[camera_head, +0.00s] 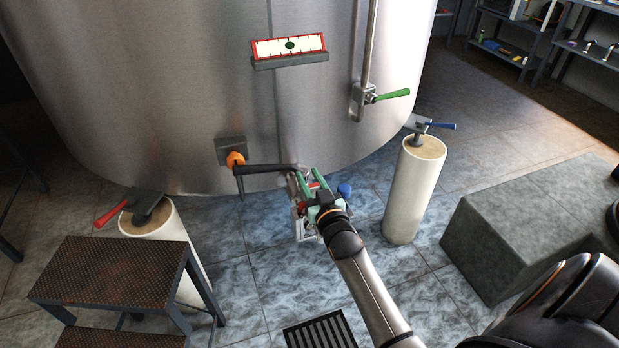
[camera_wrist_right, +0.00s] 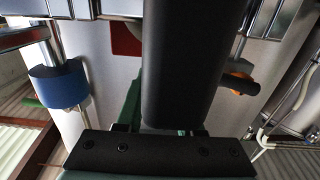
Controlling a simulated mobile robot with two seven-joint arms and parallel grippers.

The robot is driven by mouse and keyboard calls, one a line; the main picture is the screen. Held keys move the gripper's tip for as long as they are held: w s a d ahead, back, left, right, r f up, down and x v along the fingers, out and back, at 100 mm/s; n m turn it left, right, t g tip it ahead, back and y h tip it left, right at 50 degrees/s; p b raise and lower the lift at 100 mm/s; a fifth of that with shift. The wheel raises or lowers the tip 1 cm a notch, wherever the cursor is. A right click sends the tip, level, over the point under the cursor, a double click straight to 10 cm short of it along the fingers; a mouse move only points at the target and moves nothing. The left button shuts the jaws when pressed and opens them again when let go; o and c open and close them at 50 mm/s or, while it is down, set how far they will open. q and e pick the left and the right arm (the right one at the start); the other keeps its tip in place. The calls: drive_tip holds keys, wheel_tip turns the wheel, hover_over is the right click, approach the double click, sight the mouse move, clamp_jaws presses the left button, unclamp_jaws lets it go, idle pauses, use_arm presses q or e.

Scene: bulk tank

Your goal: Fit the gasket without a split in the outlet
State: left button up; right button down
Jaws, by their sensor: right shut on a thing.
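My right gripper (camera_head: 308,183) is shut on the end of a black bar (camera_head: 268,169) low in front of the steel tank (camera_head: 200,90). The bar runs left to an orange round piece (camera_head: 235,160) beside a dark block on the tank wall. In the right wrist view the wide black bar (camera_wrist_right: 182,60) fills the space between the fingers, and the orange piece (camera_wrist_right: 242,86) shows behind it. A blue round piece (camera_head: 344,190) shows beside the gripper. I cannot make out a gasket or a split. My left gripper is not in view.
Pale cylinders stand left (camera_head: 155,225) with a red handle and right (camera_head: 414,190) with a blue handle. A metal step (camera_head: 110,275) is at lower left, a grey block (camera_head: 530,225) at right. Floor around a drain grate (camera_head: 320,332) is open.

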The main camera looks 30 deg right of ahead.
drive_tip(key=shift+f+b, duration=0.85)
drive_tip(key=shift+f, duration=0.35)
drive_tip(key=c, duration=0.9)
unclamp_jaws()
drive_tip(key=o, duration=0.4)
drive_tip(key=shift+o, duration=0.2)
drive_tip(key=shift+s+f, duration=0.1)
drive_tip(key=shift+f, duration=0.1)
